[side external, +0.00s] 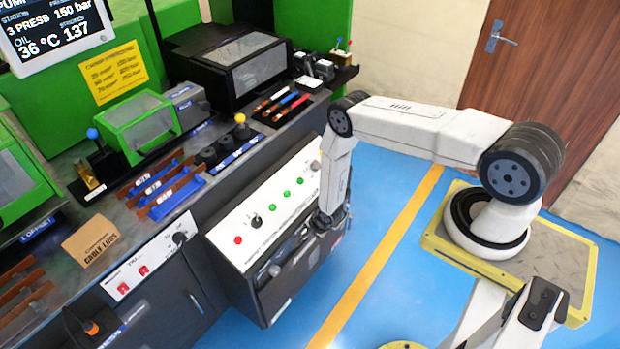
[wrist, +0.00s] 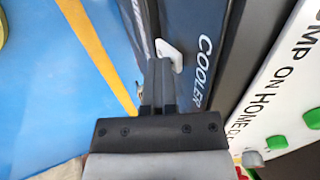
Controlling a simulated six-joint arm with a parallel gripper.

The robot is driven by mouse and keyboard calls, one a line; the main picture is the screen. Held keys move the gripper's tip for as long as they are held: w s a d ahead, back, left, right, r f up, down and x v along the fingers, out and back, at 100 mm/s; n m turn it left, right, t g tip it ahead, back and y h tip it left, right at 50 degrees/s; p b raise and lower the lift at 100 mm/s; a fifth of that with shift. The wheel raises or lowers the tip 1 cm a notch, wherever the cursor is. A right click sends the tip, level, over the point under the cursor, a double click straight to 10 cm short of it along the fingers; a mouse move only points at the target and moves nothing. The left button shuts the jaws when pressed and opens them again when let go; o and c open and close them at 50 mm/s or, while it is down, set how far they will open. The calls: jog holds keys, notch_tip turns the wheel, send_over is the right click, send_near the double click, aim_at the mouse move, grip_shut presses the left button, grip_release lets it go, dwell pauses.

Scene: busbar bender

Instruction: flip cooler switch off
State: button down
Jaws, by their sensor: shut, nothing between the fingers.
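The cooler switch shows in the wrist view as a small white lever (wrist: 173,54) on the dark front face, beside the white COOLER label (wrist: 203,72). My gripper (wrist: 158,66) is shut and empty. Its fingertips lie right next to the lever's left side and overlap its edge; I cannot tell whether they touch it. In the side external view my gripper hangs low at the dark front of the console, below the white lamp panel (side external: 262,240). The fingers and the lever are too dark and small there to make out clearly.
The panel carries a red lamp, several green lamps and a black knob (side external: 256,222). A switch box with red rockers (side external: 133,279) stands to its left. The workbench with green machines is behind. Blue floor (side external: 375,210) with a yellow stripe is clear in front.

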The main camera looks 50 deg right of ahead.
jog(key=shift+r, duration=0.1)
jog(key=s+f+v, duration=0.1)
jog(key=s+v, duration=0.1)
jog(key=v, duration=1)
jog(key=shift+s, duration=0.15)
dwell(0.5)
jog(key=shift+f, duration=0.1)
jog(key=shift+s+f+g, duration=0.2)
jog(key=shift+f+g, duration=0.3)
jog(key=shift+f, duration=0.2)
dwell(0.4)
